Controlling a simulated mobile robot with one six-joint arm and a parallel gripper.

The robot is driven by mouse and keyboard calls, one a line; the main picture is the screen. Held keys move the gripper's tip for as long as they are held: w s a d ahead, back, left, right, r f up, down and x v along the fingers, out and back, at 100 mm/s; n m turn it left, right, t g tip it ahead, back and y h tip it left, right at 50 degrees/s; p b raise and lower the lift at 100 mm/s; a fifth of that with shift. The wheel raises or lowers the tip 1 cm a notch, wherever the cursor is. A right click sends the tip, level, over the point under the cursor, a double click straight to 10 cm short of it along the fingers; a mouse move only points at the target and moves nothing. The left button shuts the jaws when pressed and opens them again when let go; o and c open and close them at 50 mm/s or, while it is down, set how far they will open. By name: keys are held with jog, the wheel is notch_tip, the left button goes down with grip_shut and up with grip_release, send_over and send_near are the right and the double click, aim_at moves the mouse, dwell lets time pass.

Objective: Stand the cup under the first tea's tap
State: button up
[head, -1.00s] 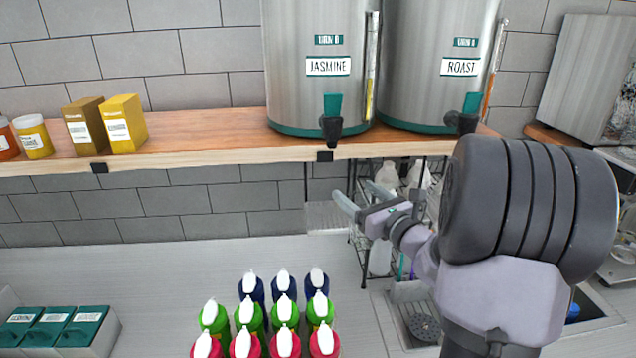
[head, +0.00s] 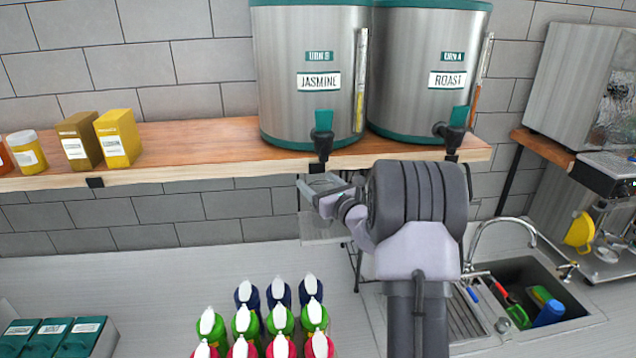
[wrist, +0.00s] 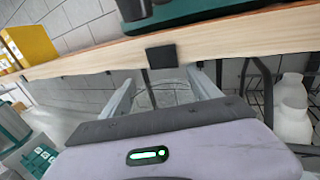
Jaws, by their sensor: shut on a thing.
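My gripper (head: 322,184) is shut on a clear cup, just below the shelf edge and under the jasmine urn's tap in the head view. In the wrist view, the see-through cup (wrist: 174,93) shows faintly between the fingers of my gripper (wrist: 162,84). Its base is hard to make out. The jasmine urn (head: 305,105), marked URN B, has a black tap (head: 321,142) with a green handle overhanging the shelf edge. The roast urn (head: 420,105), marked URN A, stands to its right with a similar tap (head: 450,134).
The wooden shelf (head: 200,150) lies just above and beyond my gripper. Several bottles (head: 262,320) with white tops stand on the counter below. A sink (head: 520,275) is at right. Yellow boxes (head: 118,140) stand on the shelf at left.

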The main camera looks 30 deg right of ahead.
jog(key=o, duration=1.7)
jog(key=shift+w+f, duration=0.15)
jog(key=shift+f, duration=0.05)
